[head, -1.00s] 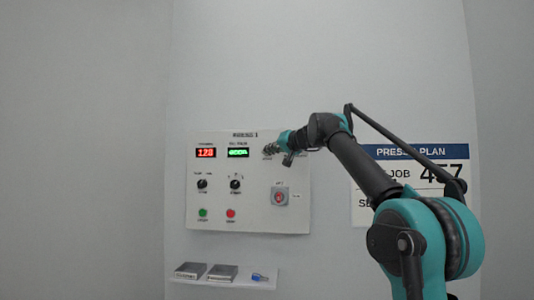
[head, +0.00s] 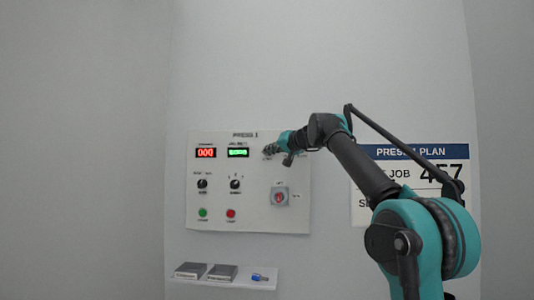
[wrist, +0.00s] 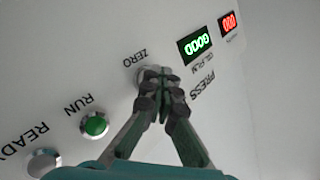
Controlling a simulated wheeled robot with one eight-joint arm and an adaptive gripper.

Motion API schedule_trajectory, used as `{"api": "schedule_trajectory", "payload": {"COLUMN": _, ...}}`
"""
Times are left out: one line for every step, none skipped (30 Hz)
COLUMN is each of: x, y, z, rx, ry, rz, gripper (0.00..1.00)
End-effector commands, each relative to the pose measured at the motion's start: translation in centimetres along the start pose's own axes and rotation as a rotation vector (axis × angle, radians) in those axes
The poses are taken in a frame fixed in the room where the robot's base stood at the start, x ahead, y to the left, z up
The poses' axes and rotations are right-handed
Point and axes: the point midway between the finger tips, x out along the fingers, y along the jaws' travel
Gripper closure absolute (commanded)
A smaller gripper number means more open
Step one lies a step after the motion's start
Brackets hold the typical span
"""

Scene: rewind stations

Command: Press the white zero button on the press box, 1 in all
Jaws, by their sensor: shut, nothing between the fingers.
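The press box (head: 260,205) is a pale panel on the wall, headed "PRESS 1". In the wrist view the zero button (wrist: 140,72) sits by its "ZERO" label, mostly hidden behind my fingertips. My gripper (wrist: 159,74) is shut and empty, with its tips at the button; I cannot tell whether they touch it. In the head view my gripper (head: 269,150) is at the box's upper right and covers the button. The red display (head: 206,153) reads 000. The green display (wrist: 196,46) in the wrist view seems to read GOOD.
Lower on the box are two dark knobs, a green button (head: 203,213), a red button (head: 231,213) and a red switch (head: 280,197). A shelf (head: 225,281) holds small items below.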

Motion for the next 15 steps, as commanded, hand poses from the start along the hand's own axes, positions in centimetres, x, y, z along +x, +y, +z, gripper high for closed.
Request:
{"api": "schedule_trajectory", "payload": {"x": -0.13, "y": -0.10, "z": 0.10, "rx": 0.000, "ry": 0.000, "rz": 0.000, "gripper": 1.00}}
{"api": "schedule_trajectory", "payload": {"x": -0.22, "y": -0.17, "z": 0.17, "rx": 0.000, "ry": 0.000, "rz": 0.000, "gripper": 1.00}}
{"api": "schedule_trajectory", "payload": {"x": -0.36, "y": -0.27, "z": 0.28, "rx": 0.000, "ry": 0.000, "rz": 0.000, "gripper": 1.00}}
{"api": "schedule_trajectory", "payload": {"x": -0.48, "y": -0.36, "z": 0.36, "rx": 0.000, "ry": 0.000, "rz": 0.000, "gripper": 1.00}}
{"api": "schedule_trajectory", "payload": {"x": -0.60, "y": -0.44, "z": 0.45, "rx": 0.000, "ry": 0.000, "rz": 0.000, "gripper": 1.00}}
{"api": "schedule_trajectory", "payload": {"x": -0.74, "y": -0.54, "z": 0.56, "rx": 0.000, "ry": 0.000, "rz": 0.000, "gripper": 1.00}}
{"api": "schedule_trajectory", "payload": {"x": -0.82, "y": -0.60, "z": 0.63, "rx": 0.000, "ry": 0.000, "rz": 0.000, "gripper": 1.00}}
{"api": "schedule_trajectory", "payload": {"x": -0.88, "y": -0.65, "z": 0.69, "rx": 0.000, "ry": 0.000, "rz": 0.000, "gripper": 1.00}}
{"api": "schedule_trajectory", "payload": {"x": -0.94, "y": -0.69, "z": 0.74, "rx": 0.000, "ry": 0.000, "rz": 0.000, "gripper": 1.00}}
{"api": "schedule_trajectory", "payload": {"x": -0.96, "y": -0.71, "z": 0.76, "rx": 0.000, "ry": 0.000, "rz": 0.000, "gripper": 1.00}}
{"api": "schedule_trajectory", "payload": {"x": -0.97, "y": -0.71, "z": 0.77, "rx": 0.000, "ry": 0.000, "rz": 0.000, "gripper": 1.00}}
{"api": "schedule_trajectory", "payload": {"x": -0.98, "y": -0.71, "z": 0.77, "rx": 0.000, "ry": 0.000, "rz": 0.000, "gripper": 1.00}}
{"api": "schedule_trajectory", "payload": {"x": -0.98, "y": -0.71, "z": 0.77, "rx": 0.000, "ry": 0.000, "rz": 0.000, "gripper": 1.00}}
{"api": "schedule_trajectory", "payload": {"x": -0.98, "y": -0.71, "z": 0.76, "rx": 0.000, "ry": 0.000, "rz": 0.000, "gripper": 1.00}}
{"api": "schedule_trajectory", "payload": {"x": -0.98, "y": -0.71, "z": 0.76, "rx": 0.000, "ry": 0.000, "rz": 0.000, "gripper": 1.00}}
